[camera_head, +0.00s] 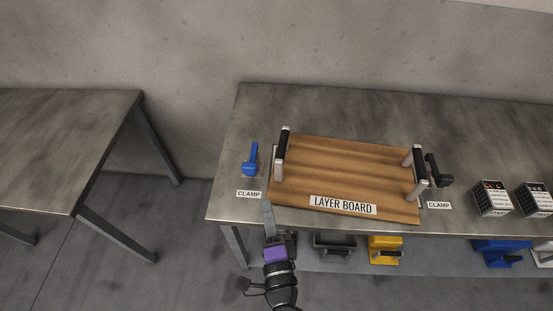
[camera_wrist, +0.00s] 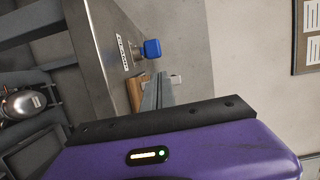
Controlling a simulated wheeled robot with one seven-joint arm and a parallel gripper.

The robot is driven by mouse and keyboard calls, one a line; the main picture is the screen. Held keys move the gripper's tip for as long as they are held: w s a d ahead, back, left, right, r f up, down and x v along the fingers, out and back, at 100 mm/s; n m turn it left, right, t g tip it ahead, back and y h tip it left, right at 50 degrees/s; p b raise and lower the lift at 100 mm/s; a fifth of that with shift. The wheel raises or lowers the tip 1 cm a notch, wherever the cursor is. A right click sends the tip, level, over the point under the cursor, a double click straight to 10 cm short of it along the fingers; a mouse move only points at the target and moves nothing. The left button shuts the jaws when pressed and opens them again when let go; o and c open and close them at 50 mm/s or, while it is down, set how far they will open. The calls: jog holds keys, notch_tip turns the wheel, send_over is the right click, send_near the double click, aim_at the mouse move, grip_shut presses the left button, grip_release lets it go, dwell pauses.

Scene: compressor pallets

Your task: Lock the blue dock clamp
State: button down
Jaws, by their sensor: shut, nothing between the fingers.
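The blue dock clamp (camera_head: 250,160) stands on the metal table left of the wooden layer board (camera_head: 345,170), behind a "CLAMP" label (camera_head: 248,194). Its blue handle points up in the head view. In the wrist view the blue clamp (camera_wrist: 152,48) shows beyond my fingers, with the label (camera_wrist: 124,52) beside it. My gripper (camera_head: 268,212) is at the table's front edge, in front of and slightly right of the blue clamp, apart from it. It is shut and empty; its fingers (camera_wrist: 157,92) show together in the wrist view.
A black clamp (camera_head: 438,172) stands right of the board, which has upright handles at both ends. Two crates of small items (camera_head: 492,198) stand farther right. Grey, yellow (camera_head: 384,250) and blue bins sit below the table. Another table (camera_head: 60,150) stands left across a gap.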

jog(key=shift+d+m, duration=0.25)
jog(key=shift+m, duration=0.05)
jog(key=x, duration=1)
jog(key=shift+h, duration=0.3)
